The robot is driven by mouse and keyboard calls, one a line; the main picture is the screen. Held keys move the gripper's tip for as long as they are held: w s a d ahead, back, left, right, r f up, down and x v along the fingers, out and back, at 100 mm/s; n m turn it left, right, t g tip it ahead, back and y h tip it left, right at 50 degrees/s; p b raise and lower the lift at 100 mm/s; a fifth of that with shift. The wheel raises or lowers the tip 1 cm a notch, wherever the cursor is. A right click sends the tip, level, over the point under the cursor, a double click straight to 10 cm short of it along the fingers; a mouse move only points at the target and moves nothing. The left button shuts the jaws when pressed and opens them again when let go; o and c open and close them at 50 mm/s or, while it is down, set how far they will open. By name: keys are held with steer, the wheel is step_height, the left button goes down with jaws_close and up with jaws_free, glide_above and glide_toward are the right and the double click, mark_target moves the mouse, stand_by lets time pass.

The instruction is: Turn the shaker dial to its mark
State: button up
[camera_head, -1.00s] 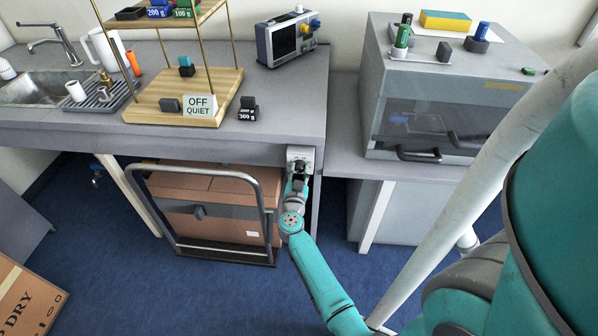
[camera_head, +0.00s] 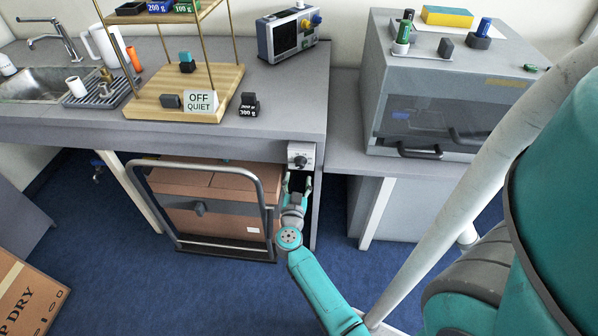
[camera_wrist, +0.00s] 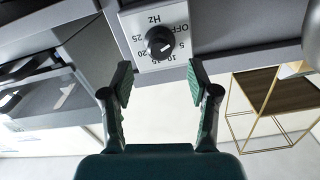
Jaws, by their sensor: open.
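The shaker dial (camera_head: 300,161) is a black round knob on a pale box (camera_head: 293,149) under the front edge of the grey bench. In the wrist view the dial (camera_wrist: 160,43) sits on a plate marked Hz, OFF and several numbers, which appear upside down. A white line on the knob points toward the lower number side; its exact value is too small to tell. My gripper (camera_head: 298,183) is open and empty, in front of the dial and apart from it. In the wrist view its green-padded fingers (camera_wrist: 160,82) spread on either side below the dial.
A cart with a metal handle (camera_head: 200,172) and brown boxes (camera_head: 225,190) stands under the bench, left of my arm. A grey enclosure (camera_head: 445,80) stands to the right.

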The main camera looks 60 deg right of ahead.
steer(key=v, duration=0.6)
stand_by(0.5)
steer(key=s+a+r+n+t+y, duration=0.2)
steer(key=s+a+n+y, duration=0.3)
steer(key=s+a, duration=0.3)
steer(key=s+a+r+n+t+y, duration=0.3)
steer(key=s+a+r+n+y, duration=0.2)
steer(key=s+a, duration=0.4)
steer(key=s+a+r+n+t+y, duration=0.2)
steer(key=s+a+r+n+y, duration=0.2)
steer(key=s+a, duration=0.5)
steer(key=a+n+y, duration=0.1)
steer(key=a+y, duration=0.1)
steer(key=a, duration=0.5)
steer(key=shift+a+n+t+y, duration=0.25)
steer(key=shift+n+t+y, duration=0.05)
steer(key=shift+t, duration=0.1)
